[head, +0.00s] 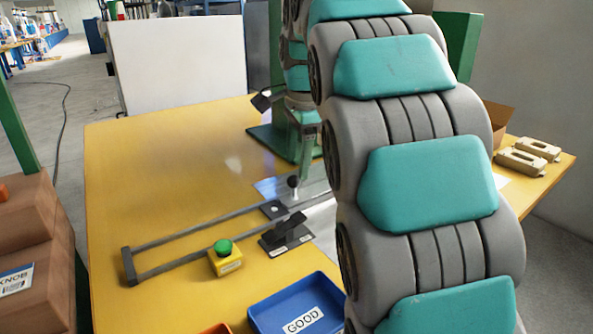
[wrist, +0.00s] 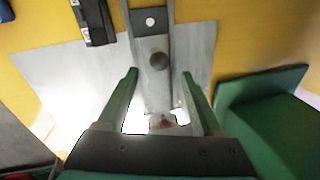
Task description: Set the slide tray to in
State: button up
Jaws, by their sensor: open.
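A green press (head: 303,135) stands behind the rails. A yellow box with a green button (head: 223,247), a black pedal-like block (head: 286,233) and a blue GOOD bin (head: 265,316) are in front. The yellow table (head: 150,150) is clear at back left.

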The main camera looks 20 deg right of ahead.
jog(key=shift+s+d+r, duration=0.1)
jog(key=shift+s+r, duration=0.1)
jog(key=shift+r, duration=0.7)
jog(key=shift+s+r, duration=0.15)
jog(key=shift+r, duration=0.7)
